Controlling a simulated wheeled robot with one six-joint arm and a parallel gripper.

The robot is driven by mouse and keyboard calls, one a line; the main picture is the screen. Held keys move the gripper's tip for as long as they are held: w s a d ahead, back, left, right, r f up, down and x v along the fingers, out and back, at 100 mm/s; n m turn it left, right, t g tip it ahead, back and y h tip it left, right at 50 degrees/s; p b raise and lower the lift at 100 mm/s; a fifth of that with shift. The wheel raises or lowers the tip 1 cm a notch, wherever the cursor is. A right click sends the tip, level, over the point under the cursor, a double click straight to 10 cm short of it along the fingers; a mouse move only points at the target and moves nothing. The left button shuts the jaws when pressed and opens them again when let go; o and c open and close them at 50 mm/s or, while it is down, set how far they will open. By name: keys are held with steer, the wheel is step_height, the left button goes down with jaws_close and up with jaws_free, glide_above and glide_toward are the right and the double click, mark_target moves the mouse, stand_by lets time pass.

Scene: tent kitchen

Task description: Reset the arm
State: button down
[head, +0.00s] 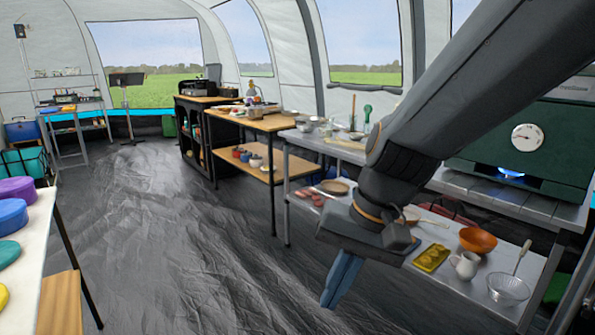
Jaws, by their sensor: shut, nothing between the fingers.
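My gripper (342,280) hangs in the right middle of the head view, at the end of my dark arm, which comes in from the upper right. Its blue-grey fingers point down and slightly left, and they are closed together with nothing between them. The gripper is over the dark floor (190,230), in front of the metal table's lower shelf. The arm hides part of the metal table and its shelf.
The metal table (300,137) has a lower shelf with an orange bowl (478,240), a white jug (466,265) and a strainer (508,289). A green oven (525,140) with a blue flame stands above. A white table (30,240) is at left. Open floor lies between.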

steer(key=s+d+f+n+h, duration=0.2)
steer(key=s+d+n+h, duration=0.1)
steer(key=s+d+n, duration=0.25)
steer(key=d+r+m+p, duration=0.3)
steer(key=d+r+p, duration=0.5)
steer(key=p, duration=0.8)
steer(key=shift+r+m+h, duration=0.3)
steer(key=shift+r+m, duration=0.05)
steer(key=shift+r, duration=0.05)
steer(key=shift+s, duration=0.1)
